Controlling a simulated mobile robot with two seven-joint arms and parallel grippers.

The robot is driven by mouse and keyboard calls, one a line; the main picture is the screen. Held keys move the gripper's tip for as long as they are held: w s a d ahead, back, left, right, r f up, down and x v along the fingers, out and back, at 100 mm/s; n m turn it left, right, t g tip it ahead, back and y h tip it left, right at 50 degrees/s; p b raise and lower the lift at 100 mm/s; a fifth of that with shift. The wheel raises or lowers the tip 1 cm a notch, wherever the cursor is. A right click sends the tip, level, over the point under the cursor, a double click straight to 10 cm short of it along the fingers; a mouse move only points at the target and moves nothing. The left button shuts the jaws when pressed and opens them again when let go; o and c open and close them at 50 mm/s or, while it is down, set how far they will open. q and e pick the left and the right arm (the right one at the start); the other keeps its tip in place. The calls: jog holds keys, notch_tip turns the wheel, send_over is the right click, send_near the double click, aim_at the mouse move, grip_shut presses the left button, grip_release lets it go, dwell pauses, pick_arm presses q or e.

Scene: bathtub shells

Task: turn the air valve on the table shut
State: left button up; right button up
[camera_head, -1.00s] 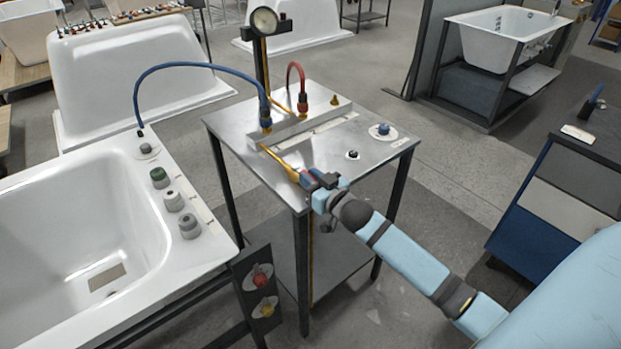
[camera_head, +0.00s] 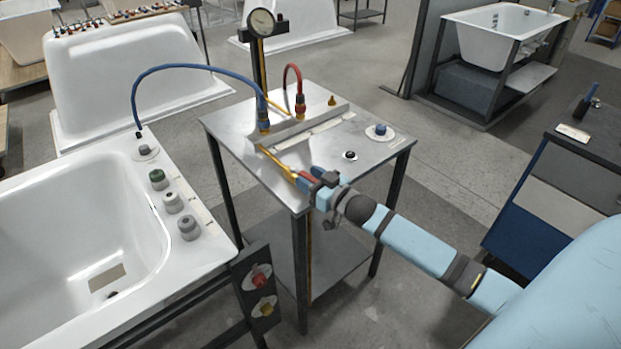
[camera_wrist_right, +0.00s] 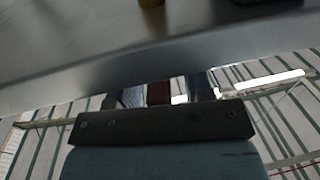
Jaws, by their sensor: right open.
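A steel table (camera_head: 225,125) carries a pale manifold bar with a blue and a red hose fitting. A yellow lever (camera_head: 278,162), which looks like the air valve's handle, slants from the bar's near left end toward the table's front edge. My right gripper (camera_head: 304,180) is open at this edge, close to the lever's near end; I cannot tell whether they touch. In the right wrist view the open fingers (camera_wrist_right: 160,95) show below the grey table underside or edge, and a yellow bit (camera_wrist_right: 150,3) shows at the top. My left gripper is out of view.
A black knob (camera_head: 350,155), a blue knob (camera_head: 381,131) and a brass fitting (camera_head: 332,101) stand on the table. A gauge post (camera_head: 262,60) rises behind. A white bathtub (camera_head: 75,215) with knobs is at left, a blue-sided cabinet (camera_head: 530,235) at right.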

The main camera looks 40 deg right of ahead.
jog(key=v, duration=1.3)
jog(key=shift+s, duration=0.4)
jog(key=shift+d, duration=0.1)
